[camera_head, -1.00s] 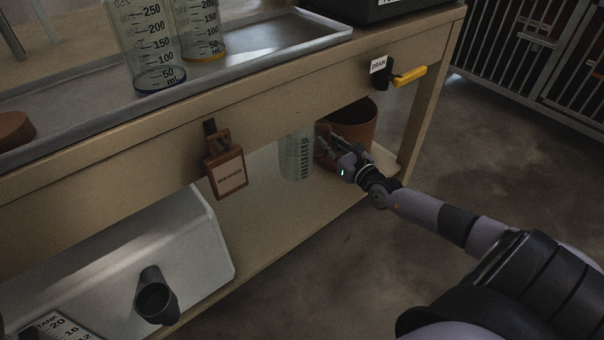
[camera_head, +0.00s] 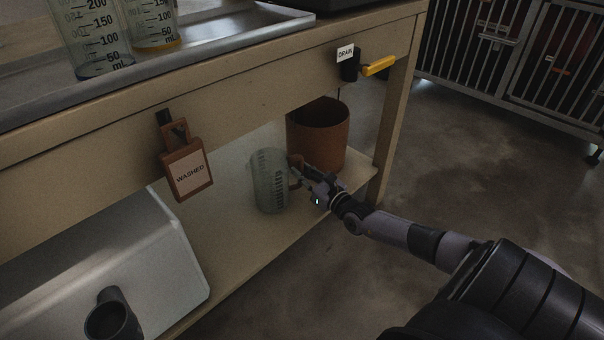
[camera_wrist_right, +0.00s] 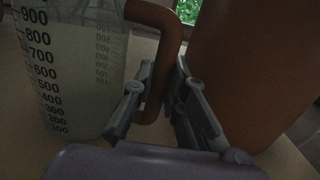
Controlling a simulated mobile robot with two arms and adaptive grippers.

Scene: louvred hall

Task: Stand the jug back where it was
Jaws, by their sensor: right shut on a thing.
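The jug (camera_head: 268,180) is a clear measuring jug with dark graduations and a brown handle. It is upright at the lower shelf (camera_head: 240,238) of the bench, left of a brown bucket; I cannot tell whether its base touches the shelf. In the right wrist view the jug (camera_wrist_right: 70,75) fills the left side, and its handle (camera_wrist_right: 168,55) runs down between my fingers. My right gripper (camera_head: 302,178) is shut on the handle from the right; its fingers also show in the right wrist view (camera_wrist_right: 158,100). My left gripper is not in view.
The brown bucket (camera_head: 318,135) stands close behind the jug on the right. A bench leg (camera_head: 390,125) rises beyond it. The bench's front board carries a WASHED tag (camera_head: 187,172) and a yellow drain lever (camera_head: 378,66). A white tank (camera_head: 110,262) is at the left.

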